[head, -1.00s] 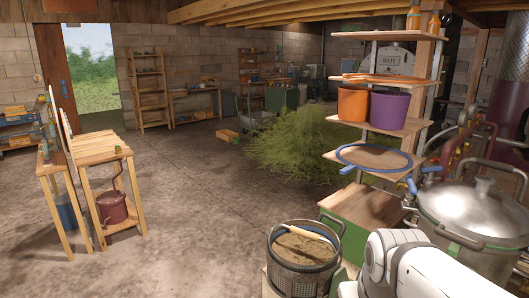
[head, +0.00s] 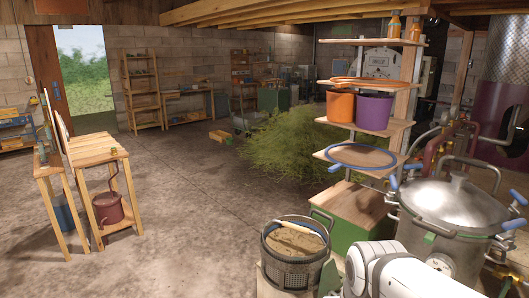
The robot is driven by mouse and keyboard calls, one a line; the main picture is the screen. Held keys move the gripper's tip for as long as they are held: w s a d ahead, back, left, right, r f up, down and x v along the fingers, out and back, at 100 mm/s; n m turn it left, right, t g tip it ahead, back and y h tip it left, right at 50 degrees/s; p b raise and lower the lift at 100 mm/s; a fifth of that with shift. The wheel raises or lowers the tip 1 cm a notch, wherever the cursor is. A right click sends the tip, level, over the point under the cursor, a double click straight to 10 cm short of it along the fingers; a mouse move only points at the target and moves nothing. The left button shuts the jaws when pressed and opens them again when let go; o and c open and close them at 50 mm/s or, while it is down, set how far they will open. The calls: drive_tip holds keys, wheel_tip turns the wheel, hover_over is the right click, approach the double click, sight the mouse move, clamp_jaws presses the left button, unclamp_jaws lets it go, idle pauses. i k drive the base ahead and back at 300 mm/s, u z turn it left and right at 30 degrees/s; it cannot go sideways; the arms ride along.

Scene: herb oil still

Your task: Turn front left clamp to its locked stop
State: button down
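The still pot (head: 438,243) stands at the right, a metal vessel with a domed lid (head: 455,203) and a tubular handle. I cannot tell for sure which is the front left clamp or whether any is locked. My white arm shows at the bottom, in front of the pot's lower left. My gripper is out of view.
A wire-mesh basket (head: 283,273) with a wooden stick across it stands left of my arm. A wooden shelf (head: 395,127) with orange and purple buckets rises behind the pot. A herb heap (head: 285,148) lies behind. The floor (head: 190,215) at left centre is open.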

sight(391, 196)
drive_tip(key=z, duration=0.25)
drive_tip(key=i, duration=0.85)
drive_tip(key=z, duration=0.6)
